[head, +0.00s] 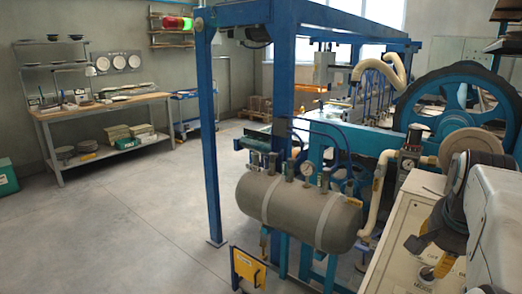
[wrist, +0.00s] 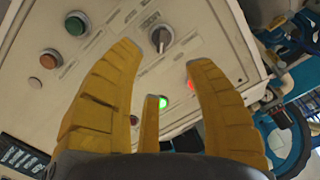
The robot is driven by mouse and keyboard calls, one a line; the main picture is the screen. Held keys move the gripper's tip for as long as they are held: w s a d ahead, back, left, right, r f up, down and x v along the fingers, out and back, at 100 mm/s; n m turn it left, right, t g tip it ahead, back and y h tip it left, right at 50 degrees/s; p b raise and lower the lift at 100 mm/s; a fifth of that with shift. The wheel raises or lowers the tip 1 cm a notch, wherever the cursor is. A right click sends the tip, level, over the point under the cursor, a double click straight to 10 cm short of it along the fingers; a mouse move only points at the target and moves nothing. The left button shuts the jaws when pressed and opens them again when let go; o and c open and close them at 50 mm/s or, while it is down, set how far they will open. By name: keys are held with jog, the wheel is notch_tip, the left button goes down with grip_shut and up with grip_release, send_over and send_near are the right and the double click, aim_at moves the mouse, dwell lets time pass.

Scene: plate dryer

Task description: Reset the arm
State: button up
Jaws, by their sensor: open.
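My gripper (wrist: 165,58) has yellow ribbed fingers, which are spread apart with nothing between them in the wrist view. It faces a cream control panel (wrist: 110,95). A black rotary knob (wrist: 160,38) lies just beyond and between the fingertips; I cannot tell whether they touch the panel. A green button (wrist: 76,24) and an orange-brown button (wrist: 51,60) are to the left. A lit green lamp (wrist: 163,102) and a lit red lamp (wrist: 190,85) show between the fingers. In the head view my gripper (head: 433,250) is at the lower right, over the panel box (head: 408,208).
A grey tank (head: 285,208) and a blue frame post (head: 208,130) stand left of the panel. A large blue wheel (head: 455,95) is behind it. A workbench (head: 105,103) stands at the back left. The concrete floor (head: 120,225) is open at the left.

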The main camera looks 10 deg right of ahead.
jog(key=s+a+f+n, duration=0.1)
jog(key=f, duration=0.1)
jog(key=a+f+n, duration=0.1)
jog(key=f, duration=0.1)
jog(key=s+f+n+g+y, duration=0.1)
jog(key=f, duration=0.1)
jog(key=shift+s+a+f+n, duration=0.2)
jog(key=shift+s+a+n, duration=0.1)
jog(key=shift+s+a, duration=0.1)
jog(key=s+a+f+n+y+p, duration=0.1)
jog(key=s+a+f+n+p, duration=0.15)
jog(key=a, duration=0.55)
jog(key=s+a+f+n+y+p, duration=0.1)
jog(key=s+a+n, duration=0.25)
jog(key=a, duration=0.45)
jog(key=a+r+n+y+p, duration=0.1)
jog(key=a+r+n+p, duration=0.2)
jog(key=a, duration=0.4)
jog(key=shift+w+a+r+n, duration=0.3)
jog(key=shift+r+n, duration=0.15)
jog(key=shift+n, duration=0.65)
jog(key=shift+c, duration=0.8)
jog(key=shift+s, duration=0.15)
